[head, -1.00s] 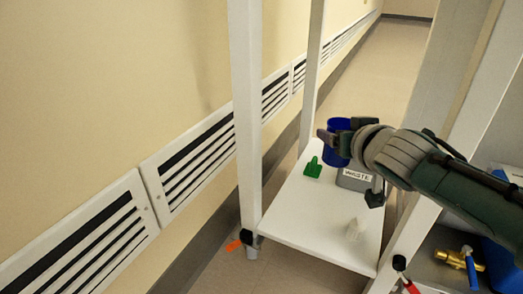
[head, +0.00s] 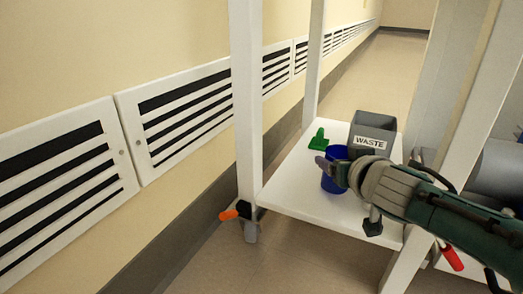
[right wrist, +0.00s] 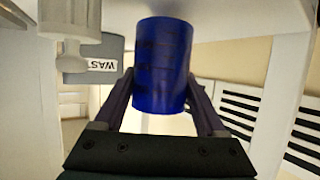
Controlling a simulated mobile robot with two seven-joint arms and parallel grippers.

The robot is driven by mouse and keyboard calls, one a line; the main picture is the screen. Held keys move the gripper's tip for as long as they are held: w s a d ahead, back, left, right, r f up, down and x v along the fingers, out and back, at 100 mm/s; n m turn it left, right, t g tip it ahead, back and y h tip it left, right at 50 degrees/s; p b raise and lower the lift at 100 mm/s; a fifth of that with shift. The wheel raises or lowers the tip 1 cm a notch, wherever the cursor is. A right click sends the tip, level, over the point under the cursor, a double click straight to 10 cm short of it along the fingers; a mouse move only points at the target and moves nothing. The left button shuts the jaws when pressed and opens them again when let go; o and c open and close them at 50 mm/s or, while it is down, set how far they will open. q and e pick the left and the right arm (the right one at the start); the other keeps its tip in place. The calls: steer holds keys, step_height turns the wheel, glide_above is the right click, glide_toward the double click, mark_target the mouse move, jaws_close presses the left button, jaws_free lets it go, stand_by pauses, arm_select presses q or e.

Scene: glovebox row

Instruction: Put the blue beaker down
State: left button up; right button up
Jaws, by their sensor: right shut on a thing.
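The blue beaker (head: 334,171) is between the fingers of my right gripper (head: 339,174), over the white shelf (head: 290,190). In the right wrist view, the beaker (right wrist: 161,65) sits between both fingers of my right gripper (right wrist: 163,112), which is shut on it. That view is upside down, with the pale shelf above the beaker. The beaker looks upright and close to the shelf; I cannot tell whether its base touches. My left gripper is not in view.
A grey bin labelled WASTE (head: 372,133) stands behind the beaker. A green object (head: 318,140) lies at the shelf's back left. A whitish fitting or bottle (right wrist: 70,22) shows in the right wrist view. White posts (head: 247,110) frame the shelf; its front left is clear.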

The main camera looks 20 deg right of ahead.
steer(key=shift+f, duration=0.85)
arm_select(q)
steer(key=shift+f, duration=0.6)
arm_select(e)
steer(key=shift+r, duration=0.2)
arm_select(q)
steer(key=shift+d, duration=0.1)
arm_select(e)
steer(key=shift+d+f, duration=0.1)
steer(key=shift+f, duration=0.1)
steer(key=o, duration=1.4)
steer(key=shift+r, duration=0.15)
